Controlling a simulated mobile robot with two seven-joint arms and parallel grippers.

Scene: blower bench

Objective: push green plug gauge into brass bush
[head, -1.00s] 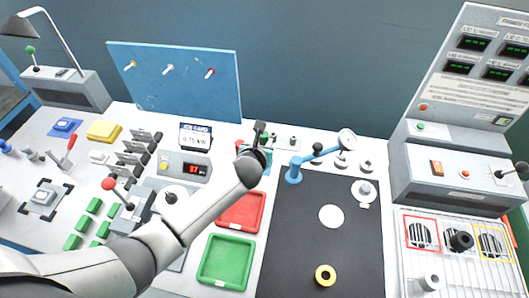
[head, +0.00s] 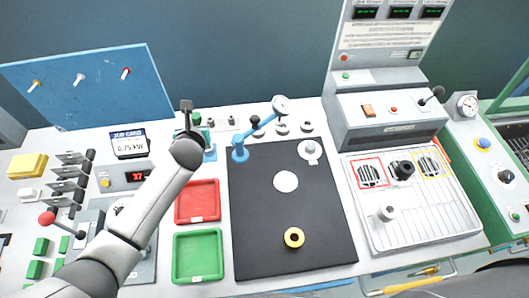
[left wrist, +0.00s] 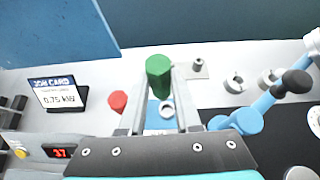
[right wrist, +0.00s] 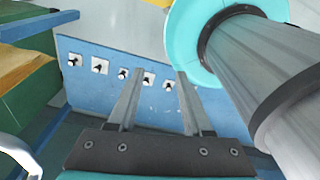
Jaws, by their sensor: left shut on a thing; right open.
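My left gripper (head: 188,122) is at the back of the bench, beyond the red tray. In the left wrist view it is shut on the green plug gauge (left wrist: 158,68), whose green head stands up between the fingertips. The gauge's lower part is hidden. The brass bush (head: 294,237), a yellow ring with a dark hole, lies on the near part of the black mat (head: 255,255), well apart from the gripper.
A red tray (head: 197,216) and a green tray (head: 177,257) lie left of the mat. A blue stand with a dial gauge (head: 240,154) is at the mat's back left. A white disc (head: 286,181) lies on the mat. A wire rack (head: 445,225) stands to the right.

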